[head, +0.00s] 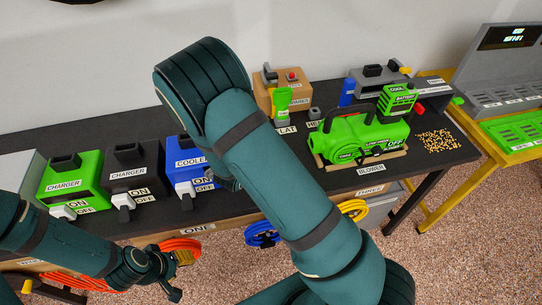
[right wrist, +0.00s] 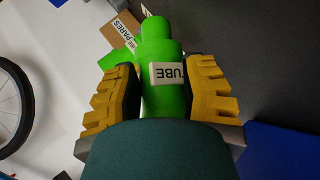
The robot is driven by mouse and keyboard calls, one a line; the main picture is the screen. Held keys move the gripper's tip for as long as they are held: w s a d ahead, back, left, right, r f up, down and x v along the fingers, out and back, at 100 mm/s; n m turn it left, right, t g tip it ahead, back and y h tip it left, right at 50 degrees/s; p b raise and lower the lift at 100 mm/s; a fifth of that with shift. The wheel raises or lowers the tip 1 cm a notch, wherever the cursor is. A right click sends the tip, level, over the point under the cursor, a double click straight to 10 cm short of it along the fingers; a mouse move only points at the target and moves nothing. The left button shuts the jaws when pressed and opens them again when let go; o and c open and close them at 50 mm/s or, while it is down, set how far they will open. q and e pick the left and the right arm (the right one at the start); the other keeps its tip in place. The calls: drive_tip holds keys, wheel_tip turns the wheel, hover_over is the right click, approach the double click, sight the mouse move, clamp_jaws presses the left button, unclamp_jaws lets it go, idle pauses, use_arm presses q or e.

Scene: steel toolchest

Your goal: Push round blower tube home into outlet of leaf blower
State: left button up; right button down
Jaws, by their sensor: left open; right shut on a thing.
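The leaf blower (head: 362,138) is bright green with a dark handle and sits on a thin base on the black bench, labelled BLOWER. A green battery block (head: 397,100) stands at its back right. My right gripper (right wrist: 160,88) is shut on the green round tube (right wrist: 160,48), labelled with letters ending in UBE, in the right wrist view. In the head view my right arm hides that gripper and the tube. My left gripper (head: 178,273) is open and empty, low at the bench's front edge, away from the blower.
Green, black and blue boxes (head: 75,180) with switches stand on the bench's left. A brown box (head: 285,88) stands behind the blower. Loose pellets (head: 437,141) lie right of it. Orange, blue and yellow cables hang in front. The right wrist view shows a wheel (right wrist: 14,100) and a SPARES box (right wrist: 122,30).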

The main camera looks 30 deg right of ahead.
drive_tip(key=h, duration=0.1)
drive_tip(key=d+f+n+h, duration=0.1)
drive_tip(key=shift+s+f+t+h, duration=0.2)
drive_tip(key=shift+f+t+h, duration=0.1)
drive_tip(key=shift+t+h, duration=0.1)
drive_tip(key=shift+s+d+f+n+h, duration=0.1)
drive_tip(key=shift+s+d+n+h, duration=0.15)
drive_tip(key=shift+n+h, duration=0.3)
drive_tip(key=shift+s+h+b, duration=0.3)
drive_tip(key=shift+s+h, duration=0.2)
drive_tip(key=shift+h, duration=0.25)
drive_tip(key=shift+d, duration=0.1)
drive_tip(key=shift+s+n+p, duration=0.15)
drive_tip(key=shift+n+p, duration=0.1)
drive_tip(key=shift+p, duration=0.05)
drive_tip(key=shift+s+d, duration=0.2)
drive_tip(key=shift+d, duration=0.7)
drive_tip(key=shift+s+d, duration=0.25)
drive_tip(key=shift+d, duration=0.7)
drive_tip(key=shift+s+d, duration=0.2)
drive_tip(key=shift+d, duration=0.7)
drive_tip(key=shift+s+d, duration=0.3)
drive_tip(key=shift+d, duration=0.75)
drive_tip(key=shift+s+d, duration=0.25)
drive_tip(key=shift+d, duration=0.75)
